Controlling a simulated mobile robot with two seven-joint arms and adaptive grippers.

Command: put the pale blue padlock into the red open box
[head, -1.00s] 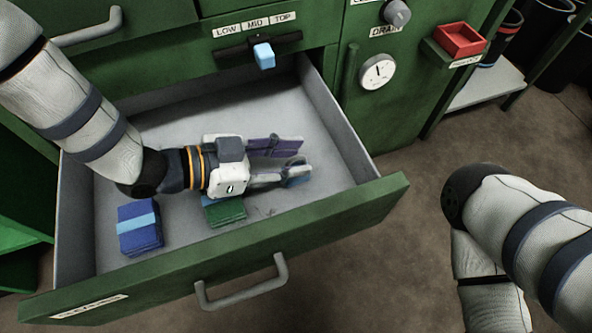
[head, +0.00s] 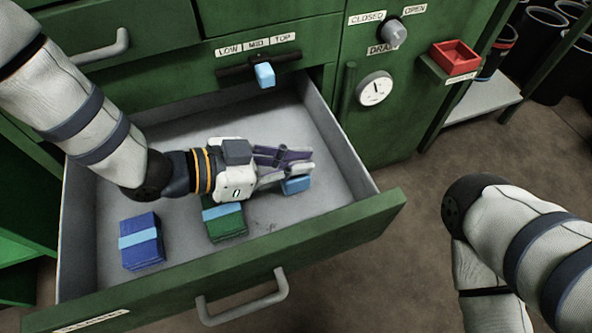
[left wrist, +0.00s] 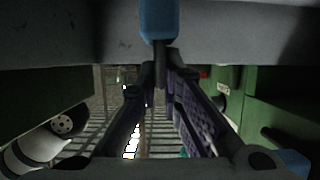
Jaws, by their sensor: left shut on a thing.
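The pale blue padlock (head: 297,185) is in the open green drawer, at the fingertips of my left gripper (head: 306,164). In the left wrist view the padlock's blue body (left wrist: 158,22) is at the top middle, with its dark shackle between the closed fingertips (left wrist: 160,76). My left gripper is shut on the padlock, apparently at the shackle. Whether the padlock touches the drawer floor I cannot tell. The red open box (head: 471,66) sits on a small green ledge at the upper right and looks empty. My right arm shows at the right, but its gripper is out of view.
The drawer front has a grey handle (head: 245,309).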

